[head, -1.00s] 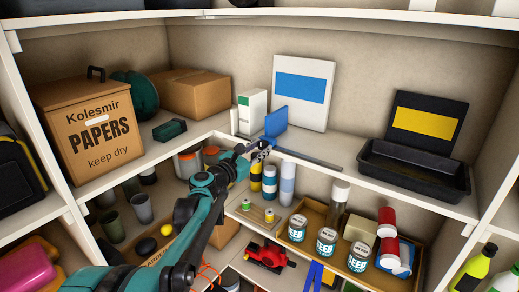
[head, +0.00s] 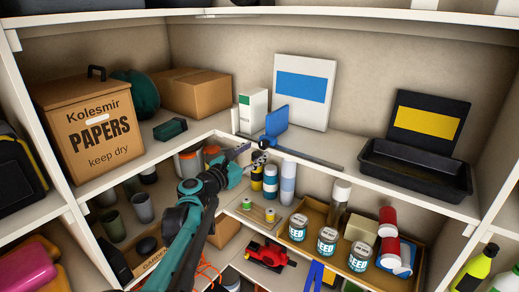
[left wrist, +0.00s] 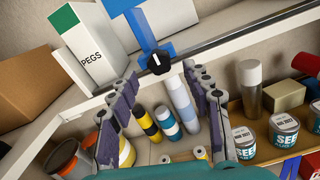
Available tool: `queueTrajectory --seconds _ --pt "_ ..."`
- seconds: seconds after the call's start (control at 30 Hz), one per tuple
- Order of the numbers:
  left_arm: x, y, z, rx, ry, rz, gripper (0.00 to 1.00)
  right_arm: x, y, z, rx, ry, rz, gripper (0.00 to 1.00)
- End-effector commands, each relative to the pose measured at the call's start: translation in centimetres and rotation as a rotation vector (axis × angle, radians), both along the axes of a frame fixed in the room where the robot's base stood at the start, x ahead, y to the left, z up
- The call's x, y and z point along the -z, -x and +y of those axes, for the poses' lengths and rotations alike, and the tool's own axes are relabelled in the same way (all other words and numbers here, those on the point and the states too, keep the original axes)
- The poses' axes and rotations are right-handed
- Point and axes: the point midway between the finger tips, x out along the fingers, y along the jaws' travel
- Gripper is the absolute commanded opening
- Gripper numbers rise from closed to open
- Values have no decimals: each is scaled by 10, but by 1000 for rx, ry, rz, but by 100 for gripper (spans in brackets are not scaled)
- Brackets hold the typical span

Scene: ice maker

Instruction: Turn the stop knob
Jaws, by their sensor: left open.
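The black stop knob (left wrist: 158,62) with a white pointer mark shows in the left wrist view, on the front of the blue stop (left wrist: 143,32). The stop sits on a metal rail along the shelf edge. In the head view the blue stop (head: 277,118) stands upright, with the small dark knob (head: 264,143) low on its front. My left gripper (head: 250,155) is open and empty, just below and in front of the knob. In the left wrist view its two fingers (left wrist: 161,78) spread to either side, with the knob beyond the gap and apart from them. The right gripper is out of view.
A white-and-green PEGS box (left wrist: 85,45) stands left of the stop. The metal rail (head: 305,157) runs right along the shelf edge. Below are spray cans (head: 287,184), tins (head: 298,228) and a red tool (head: 265,254). A black tray (head: 415,170) is at the right.

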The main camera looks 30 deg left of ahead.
Motion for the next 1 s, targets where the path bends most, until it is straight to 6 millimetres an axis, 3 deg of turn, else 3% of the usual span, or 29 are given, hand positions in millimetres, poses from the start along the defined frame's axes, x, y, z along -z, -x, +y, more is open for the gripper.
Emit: queueTrajectory --seconds 0.2,0.4,1.0 --pt "0 49 5 -4 0 0 49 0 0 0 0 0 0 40" --pt "0 75 7 -2 0 1 49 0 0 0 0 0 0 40" --pt "0 80 7 -1 0 0 49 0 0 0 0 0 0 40"
